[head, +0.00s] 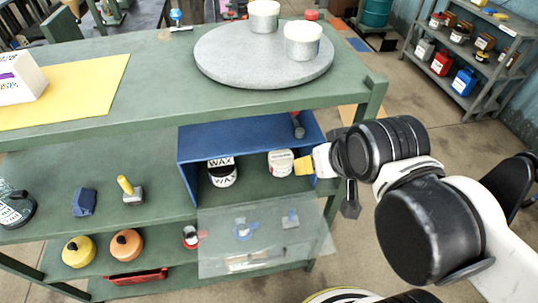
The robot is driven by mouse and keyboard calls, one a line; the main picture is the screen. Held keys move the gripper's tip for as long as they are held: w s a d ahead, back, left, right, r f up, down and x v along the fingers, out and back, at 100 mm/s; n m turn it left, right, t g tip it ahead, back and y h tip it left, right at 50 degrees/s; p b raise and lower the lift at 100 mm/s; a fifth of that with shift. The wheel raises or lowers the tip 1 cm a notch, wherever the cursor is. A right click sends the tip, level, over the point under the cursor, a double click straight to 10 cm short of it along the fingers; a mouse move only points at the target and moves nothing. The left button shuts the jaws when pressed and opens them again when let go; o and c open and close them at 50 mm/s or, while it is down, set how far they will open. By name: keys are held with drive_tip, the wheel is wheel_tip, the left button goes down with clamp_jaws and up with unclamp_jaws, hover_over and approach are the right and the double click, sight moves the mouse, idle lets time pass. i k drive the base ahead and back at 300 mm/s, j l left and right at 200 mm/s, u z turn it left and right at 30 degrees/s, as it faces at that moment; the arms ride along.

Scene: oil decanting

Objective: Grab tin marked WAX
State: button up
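A round black-and-white tin marked WAX (222,178) stands inside the blue open-fronted box (192,157) on the middle shelf, left of centre. The word shows twice, one above the other; I cannot tell whether this is one tin or two stacked. A second white tin (280,163) with small, unreadable print stands to its right in the box. My gripper (338,170) is at the box's right side, to the right of both tins and apart from the WAX tin. Its fingers are small and partly hidden, so its opening is unclear.
A clear panel (265,250) hangs at the box's front, below its opening. A white piece with a yellow end (304,165) shows by my gripper. The green bench top (150,90) overhangs the shelf and carries a round grey disc (225,65) with pale tins.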

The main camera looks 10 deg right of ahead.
sight(223, 173)
drive_tip(key=k+l+u, duration=0.2)
drive_tip(key=l, duration=0.15)
drive_tip(key=k+l+u, duration=0.2)
drive_tip(key=l, duration=0.15)
drive_tip(key=k+l+u, duration=0.2)
drive_tip(key=l, duration=0.15)
drive_tip(key=i, duration=0.15)
